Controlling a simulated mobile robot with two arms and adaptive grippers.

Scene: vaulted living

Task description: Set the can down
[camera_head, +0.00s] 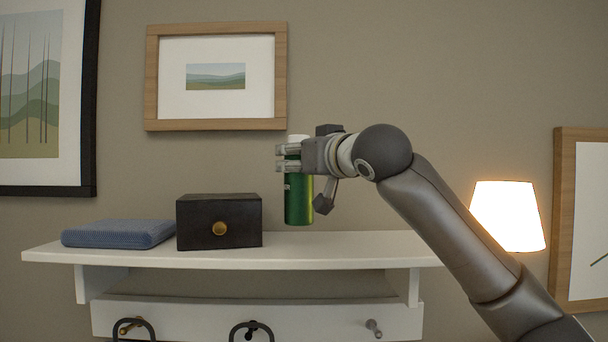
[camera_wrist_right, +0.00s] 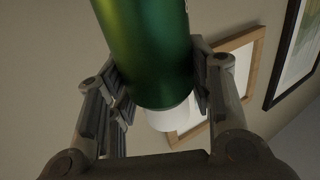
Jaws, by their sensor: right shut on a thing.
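A green can (camera_head: 298,200) with a white top is held upright in the head view, its lower end near the level of the white wall shelf (camera_head: 340,246). I cannot tell whether it touches the shelf. My right gripper (camera_head: 290,158) is shut around the upper part of the can, coming in from the right. In the right wrist view the can (camera_wrist_right: 148,48) sits between the two fingers of my right gripper (camera_wrist_right: 160,98), with its white end (camera_wrist_right: 170,118) showing. My left gripper is not in view.
A dark box (camera_head: 192,222) with a round brass knob stands on the shelf just left of the can. A blue folded cloth or book (camera_head: 118,233) lies farther left. The shelf right of the can is bare. A lit lamp (camera_head: 508,215) is at the right. Hooks are below.

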